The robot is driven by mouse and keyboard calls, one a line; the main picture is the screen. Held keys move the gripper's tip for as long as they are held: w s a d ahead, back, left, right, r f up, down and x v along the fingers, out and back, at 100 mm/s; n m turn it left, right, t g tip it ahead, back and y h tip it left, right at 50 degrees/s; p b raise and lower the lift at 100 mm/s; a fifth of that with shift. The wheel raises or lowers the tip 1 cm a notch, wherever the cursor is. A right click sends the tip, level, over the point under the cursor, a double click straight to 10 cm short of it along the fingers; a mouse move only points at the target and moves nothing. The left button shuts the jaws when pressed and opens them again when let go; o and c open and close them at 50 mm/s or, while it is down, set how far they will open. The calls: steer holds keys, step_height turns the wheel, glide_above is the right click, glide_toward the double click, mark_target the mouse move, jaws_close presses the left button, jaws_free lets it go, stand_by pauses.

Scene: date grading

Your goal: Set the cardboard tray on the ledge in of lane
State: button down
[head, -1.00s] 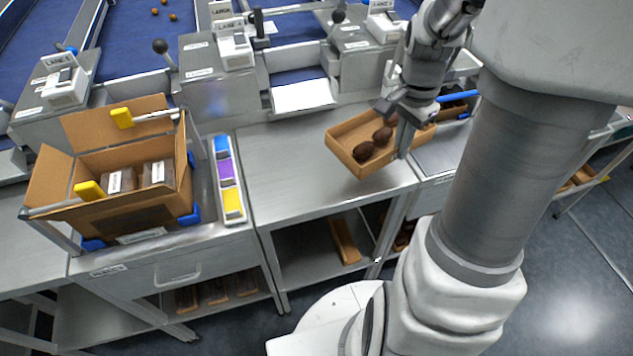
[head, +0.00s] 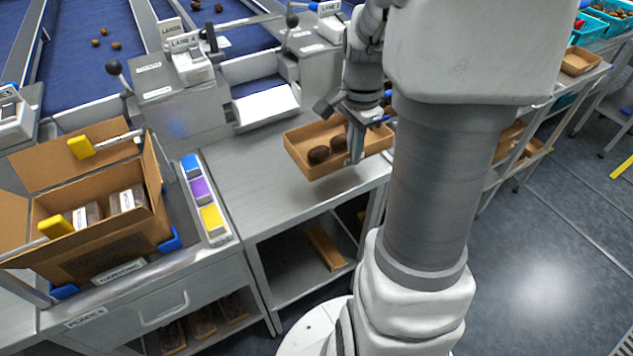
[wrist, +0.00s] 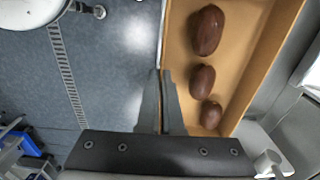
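The cardboard tray (head: 306,171) is a shallow open brown box with dark dates in it; three dates show in the wrist view, where the tray (wrist: 258,70) fills the upper right. My gripper (head: 355,158) is shut on the tray's near side wall. In the wrist view my gripper (wrist: 161,100) has one finger on each side of that wall. The tray appears held above the right part of a steel bench top (head: 240,170), in front of a lane unit. A sign reading LANE 4 (head: 183,43) stands on the unit at its left.
An open carton (head: 110,245) with dark packs stands at the left. A strip of blue, purple and yellow blocks (head: 205,200) lies beside it. A white sloped plate (head: 265,105) sits behind the bench. The bench top left of the tray is clear.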

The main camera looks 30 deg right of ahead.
glide_above(320, 194)
step_height(320, 194, down, 4)
steer(key=shift+f+b, duration=0.1)
steer(key=shift+b, duration=0.25)
steer(key=shift+f+b, duration=0.4)
steer(key=shift+f, duration=1.55)
steer(key=shift+f, duration=0.15)
steer(key=c, duration=1.1)
jaws_free()
